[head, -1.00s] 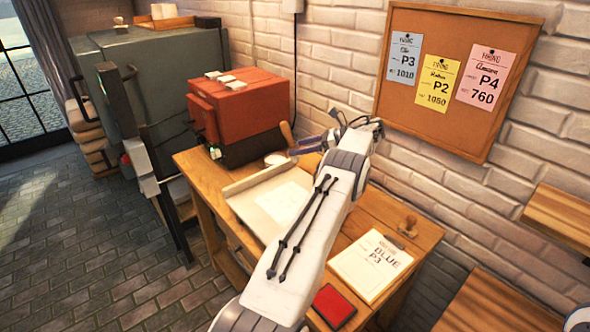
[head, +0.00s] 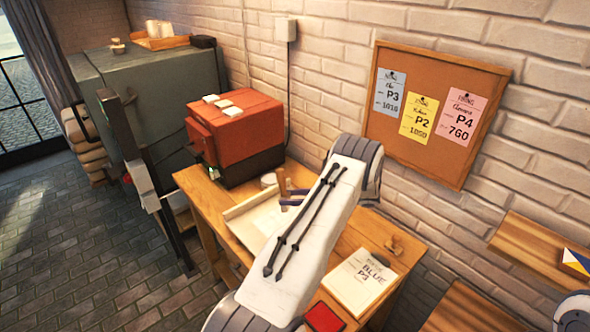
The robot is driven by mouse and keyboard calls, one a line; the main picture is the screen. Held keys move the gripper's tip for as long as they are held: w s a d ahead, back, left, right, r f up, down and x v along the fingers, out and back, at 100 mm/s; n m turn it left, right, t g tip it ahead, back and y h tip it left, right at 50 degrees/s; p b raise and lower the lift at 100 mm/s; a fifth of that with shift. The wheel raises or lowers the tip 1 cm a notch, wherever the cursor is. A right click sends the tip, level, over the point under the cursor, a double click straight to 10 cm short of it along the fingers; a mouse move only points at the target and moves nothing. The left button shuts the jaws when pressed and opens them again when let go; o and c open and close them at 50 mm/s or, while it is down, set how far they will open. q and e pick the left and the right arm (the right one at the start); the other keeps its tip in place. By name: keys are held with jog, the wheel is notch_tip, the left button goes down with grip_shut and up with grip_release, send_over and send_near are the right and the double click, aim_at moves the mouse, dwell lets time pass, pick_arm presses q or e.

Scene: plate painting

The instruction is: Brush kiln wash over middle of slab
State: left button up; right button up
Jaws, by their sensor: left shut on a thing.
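The pale slab (head: 256,226) lies on the wooden table, its right part hidden behind my left arm. My left gripper (head: 288,198) shows only in part beside the arm, over the slab's far side. It is shut on the brush (head: 282,182), whose brown handle points up. The bristles are hidden, so I cannot tell whether they touch the slab. A small pale pot (head: 268,181) stands just behind the brush, near the red kiln. My right gripper is not in view.
The red kiln (head: 235,140) stands at the table's back left. A "BLUE P3" card (head: 358,282), a red pad (head: 324,318) and a wooden stamp (head: 393,247) lie at the right. A pinboard (head: 440,110) hangs on the brick wall.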

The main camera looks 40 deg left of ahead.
pick_arm(q)
jog(key=s+d+r+m+p, duration=0.1)
jog(key=s+d+r+p, duration=0.25)
jog(key=s, duration=0.35)
jog(key=shift+y, duration=0.4)
jog(key=shift+s+f+b, duration=0.2)
jog(key=shift+f+b, duration=0.65)
jog(key=shift+f, duration=0.55)
jog(key=shift+s+f+b, duration=0.15)
jog(key=shift+f+b, duration=0.65)
jog(key=shift+f, duration=0.55)
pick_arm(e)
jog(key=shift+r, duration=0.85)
